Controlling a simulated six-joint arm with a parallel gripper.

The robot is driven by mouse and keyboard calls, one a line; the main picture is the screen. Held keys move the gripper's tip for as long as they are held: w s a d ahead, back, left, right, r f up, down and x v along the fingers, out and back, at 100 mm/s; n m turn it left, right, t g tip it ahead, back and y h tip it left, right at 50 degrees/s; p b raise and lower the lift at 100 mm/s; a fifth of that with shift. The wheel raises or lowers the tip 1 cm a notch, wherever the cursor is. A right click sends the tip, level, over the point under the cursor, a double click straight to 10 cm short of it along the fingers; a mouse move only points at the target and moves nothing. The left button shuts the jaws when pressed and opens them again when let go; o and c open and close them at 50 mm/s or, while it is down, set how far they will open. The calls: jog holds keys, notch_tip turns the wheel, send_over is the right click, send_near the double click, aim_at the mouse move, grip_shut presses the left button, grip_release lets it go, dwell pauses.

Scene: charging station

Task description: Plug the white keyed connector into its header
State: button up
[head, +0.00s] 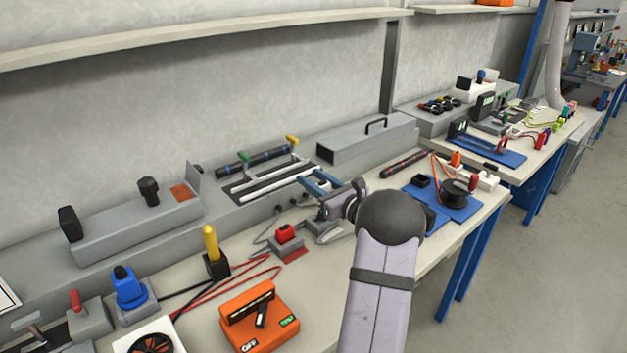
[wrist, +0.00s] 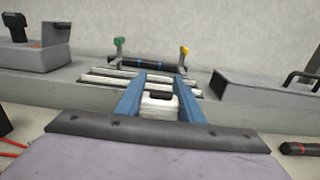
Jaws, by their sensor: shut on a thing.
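My gripper (head: 318,182) reaches toward the back of the bench, and its two blue fingers also show in the wrist view (wrist: 162,82). It is shut on the white connector (wrist: 161,106), a small white block with a black part on top, which sits between the fingers. In the head view the fingers and wrist mostly hide the connector. Beyond the fingers in the wrist view are light parallel bars (wrist: 100,77) on the grey ledge. I cannot tell which part is the header.
A red button on a grey base (head: 286,238) and an orange box (head: 254,314) stand in front. A long grey box with a handle (head: 367,138) is behind. A blue mat (head: 462,208) holds a black spool to the right. Red cables lie left of my arm.

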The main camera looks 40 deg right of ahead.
jog(key=shift+f+b, duration=1.9)
jog(key=shift+f, duration=0.55)
jog(key=shift+b, duration=0.55)
jog(key=shift+f+b, duration=1.65)
jog(key=shift+f, duration=0.15)
dwell(0.4)
jog(key=o, duration=1.1)
jog(key=shift+o, duration=0.2)
jog(key=shift+s, duration=0.15)
jog(key=shift+s, duration=3.55)
